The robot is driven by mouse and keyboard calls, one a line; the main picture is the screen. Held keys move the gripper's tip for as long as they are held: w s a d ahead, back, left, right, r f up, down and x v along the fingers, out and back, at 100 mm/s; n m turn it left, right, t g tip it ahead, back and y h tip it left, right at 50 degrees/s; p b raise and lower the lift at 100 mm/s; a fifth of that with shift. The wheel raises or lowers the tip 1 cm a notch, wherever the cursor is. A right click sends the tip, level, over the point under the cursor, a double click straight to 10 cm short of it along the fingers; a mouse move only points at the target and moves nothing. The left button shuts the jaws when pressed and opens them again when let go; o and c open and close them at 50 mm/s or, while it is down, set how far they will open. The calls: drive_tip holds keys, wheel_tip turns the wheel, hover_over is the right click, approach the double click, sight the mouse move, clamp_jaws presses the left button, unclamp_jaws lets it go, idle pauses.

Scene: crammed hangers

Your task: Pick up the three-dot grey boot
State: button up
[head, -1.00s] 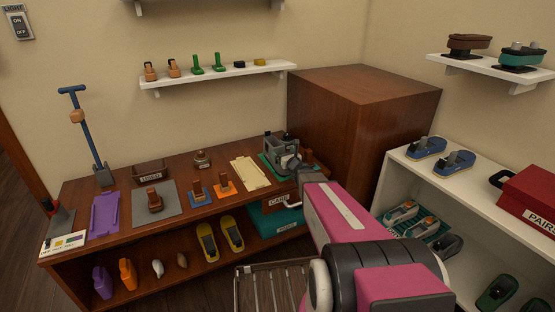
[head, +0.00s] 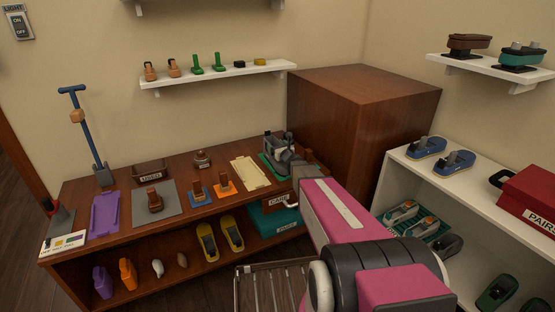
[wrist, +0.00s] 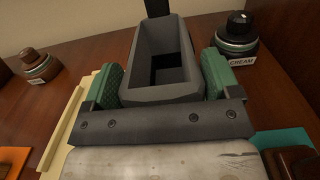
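The grey boot (wrist: 163,78) is a boxy grey piece with a deep hollow top. It shows in the wrist view between the green pads of my gripper (wrist: 163,82). The fingers stand wide, one on each side, very near its walls; contact cannot be made out.
A dark jar labelled CREAM (wrist: 238,35) stands close to the right finger. A cream tray (head: 249,173) lies left of the boot. A brown bottle (wrist: 40,65) is farther left. The tall brown cabinet (head: 350,110) rises behind and right.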

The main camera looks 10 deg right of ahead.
drive_tip(key=c, duration=0.5)
